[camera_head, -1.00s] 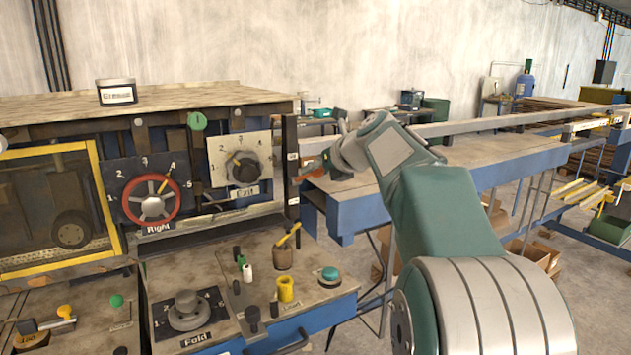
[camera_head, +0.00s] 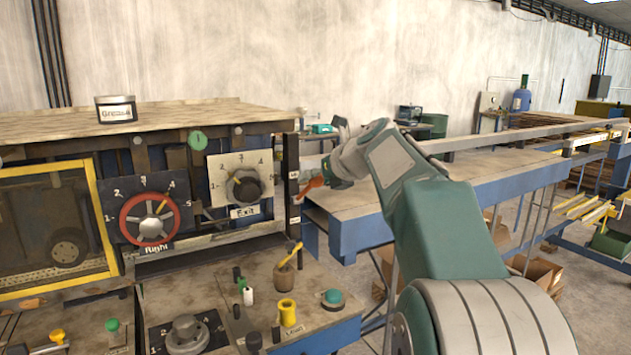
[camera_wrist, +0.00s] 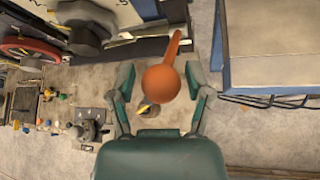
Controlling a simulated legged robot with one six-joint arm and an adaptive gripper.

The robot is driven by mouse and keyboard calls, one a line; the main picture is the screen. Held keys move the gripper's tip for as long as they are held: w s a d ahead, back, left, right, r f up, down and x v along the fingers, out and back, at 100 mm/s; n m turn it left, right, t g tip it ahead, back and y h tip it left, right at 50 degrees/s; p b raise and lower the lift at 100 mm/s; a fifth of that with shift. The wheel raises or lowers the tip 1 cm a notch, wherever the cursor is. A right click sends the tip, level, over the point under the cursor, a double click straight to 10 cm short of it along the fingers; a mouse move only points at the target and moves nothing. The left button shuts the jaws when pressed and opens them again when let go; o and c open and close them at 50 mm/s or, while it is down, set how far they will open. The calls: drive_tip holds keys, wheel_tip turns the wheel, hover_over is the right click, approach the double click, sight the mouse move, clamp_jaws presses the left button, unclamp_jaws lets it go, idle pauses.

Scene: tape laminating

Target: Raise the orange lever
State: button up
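The orange lever (camera_head: 312,184) sticks out from the dark upright post at the right end of the machine, and its rounded end points up and right. In the wrist view the lever's ball-shaped end (camera_wrist: 162,83) lies between the two fingers, its shaft running up and slightly right. My gripper (camera_wrist: 160,82) is open, with a finger on each side of the ball and small gaps showing on both sides. In the head view my gripper (camera_head: 330,172) is just right of the lever's end, partly hidden by my arm.
A red wheel dial (camera_head: 150,219) and the Exit dial (camera_head: 243,187) are left of the lever. A long blue-sided table (camera_head: 440,195) extends right, close to my gripper.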

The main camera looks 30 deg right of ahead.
drive_tip(key=shift+s, duration=0.1)
idle(0.3)
drive_tip(key=v, duration=1.1)
drive_tip(key=shift+s, duration=0.25)
drive_tip(key=shift+d+r, duration=0.1)
drive_tip(key=shift+d, duration=0.05)
drive_tip(key=s+a+f+n+g+h, duration=0.1)
drive_tip(key=s+a+f+n+g, duration=0.1)
drive_tip(key=s+a+f+n, duration=0.35)
drive_tip(key=s+a+f+n+g, duration=0.2)
drive_tip(key=s+a+f+n, duration=0.1)
drive_tip(key=a+f+n, duration=0.55)
drive_tip(key=s+a+f+n+g+h, duration=0.1)
drive_tip(key=s+a+f+n, duration=0.1)
drive_tip(key=s+f+n, duration=0.5)
drive_tip(key=s+a+f+n+h, duration=0.1)
drive_tip(key=s+a+f+n, duration=0.2)
drive_tip(key=s+f+n, duration=0.4)
drive_tip(key=n, duration=0.8)
drive_tip(key=shift+s+a+n+g, duration=0.2)
drive_tip(key=shift+a+n+g, duration=0.1)
drive_tip(key=shift+a+g, duration=0.1)
